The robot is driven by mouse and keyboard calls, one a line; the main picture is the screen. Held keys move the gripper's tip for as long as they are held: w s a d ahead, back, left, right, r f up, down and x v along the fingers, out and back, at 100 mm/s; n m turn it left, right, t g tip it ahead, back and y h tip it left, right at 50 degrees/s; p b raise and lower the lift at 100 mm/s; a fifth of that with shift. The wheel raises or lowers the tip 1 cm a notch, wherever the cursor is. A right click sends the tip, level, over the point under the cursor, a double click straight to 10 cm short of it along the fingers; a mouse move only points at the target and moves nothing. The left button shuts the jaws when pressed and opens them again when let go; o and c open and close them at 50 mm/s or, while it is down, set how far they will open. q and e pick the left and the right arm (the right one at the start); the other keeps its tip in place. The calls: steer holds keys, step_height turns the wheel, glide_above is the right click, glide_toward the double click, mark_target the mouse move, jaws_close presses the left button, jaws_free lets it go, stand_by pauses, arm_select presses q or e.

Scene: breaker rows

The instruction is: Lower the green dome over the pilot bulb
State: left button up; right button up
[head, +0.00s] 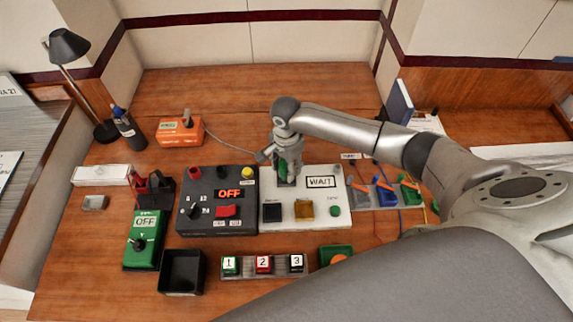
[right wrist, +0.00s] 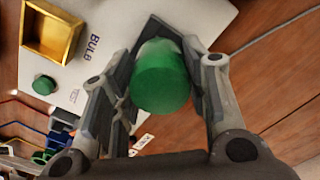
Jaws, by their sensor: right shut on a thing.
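The green dome (right wrist: 162,78) is between the fingers of my right gripper (right wrist: 160,90) in the right wrist view, with the fingers shut on its sides. In the head view, my right gripper (head: 288,176) points down over the back left of the white panel (head: 317,212), and a little of the green dome (head: 283,167) shows. The panel also shows in the right wrist view (right wrist: 100,85) with the label BULB. I do not see the pilot bulb, and I cannot tell whether the dome touches the panel. My left gripper is not in view.
The white panel has a WAIT display (head: 321,182), a gold square (head: 304,209), a black square (head: 272,212) and a green button (head: 335,211). A dark box reading OFF (head: 217,225) stands close on its left. Colored levers (head: 385,194) are on the right. Numbered blocks (head: 263,264) lie in front.

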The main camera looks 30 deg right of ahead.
steer(key=shift+f, duration=0.5)
steer(key=o, duration=0.9)
